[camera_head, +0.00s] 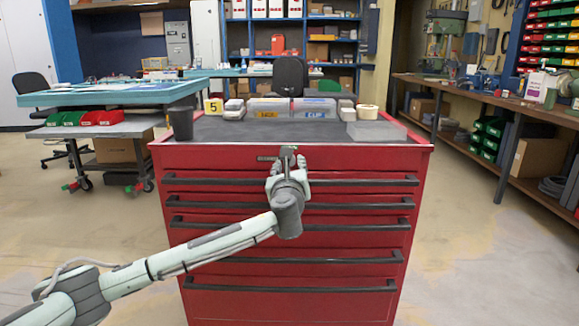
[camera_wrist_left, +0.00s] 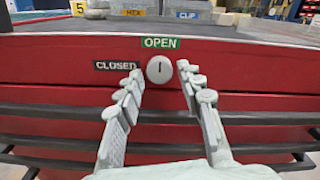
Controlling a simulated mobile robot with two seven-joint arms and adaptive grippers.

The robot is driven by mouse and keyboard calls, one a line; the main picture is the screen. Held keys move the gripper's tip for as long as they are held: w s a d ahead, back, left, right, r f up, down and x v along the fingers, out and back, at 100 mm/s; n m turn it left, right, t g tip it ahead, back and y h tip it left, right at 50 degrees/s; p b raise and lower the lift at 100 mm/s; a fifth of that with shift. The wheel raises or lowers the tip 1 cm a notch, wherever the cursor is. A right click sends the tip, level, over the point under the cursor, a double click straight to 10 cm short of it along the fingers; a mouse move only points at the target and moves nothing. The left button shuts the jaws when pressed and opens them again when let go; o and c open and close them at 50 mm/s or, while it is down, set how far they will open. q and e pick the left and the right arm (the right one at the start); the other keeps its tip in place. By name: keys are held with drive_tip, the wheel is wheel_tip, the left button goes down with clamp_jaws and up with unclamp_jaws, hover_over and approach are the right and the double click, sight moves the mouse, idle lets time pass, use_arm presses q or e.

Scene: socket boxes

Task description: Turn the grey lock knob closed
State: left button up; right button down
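The grey lock knob (camera_wrist_left: 159,69) is a round disc on the red front of the tool cabinet, with a dark vertical mark pointing up at the green OPEN label (camera_wrist_left: 160,43). The dark CLOSED label (camera_wrist_left: 115,65) is to its left in the wrist view. My left gripper (camera_wrist_left: 160,76) is open, its fingers on either side of the knob with gaps showing; contact cannot be told. In the head view my left gripper (camera_head: 287,160) covers the knob at the cabinet's top front. My right gripper is not in view.
The red cabinet (camera_head: 165,240) has several dark drawer handles below the knob. Floor on both sides is clear.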

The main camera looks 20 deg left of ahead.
use_arm(q)
clamp_jaws()
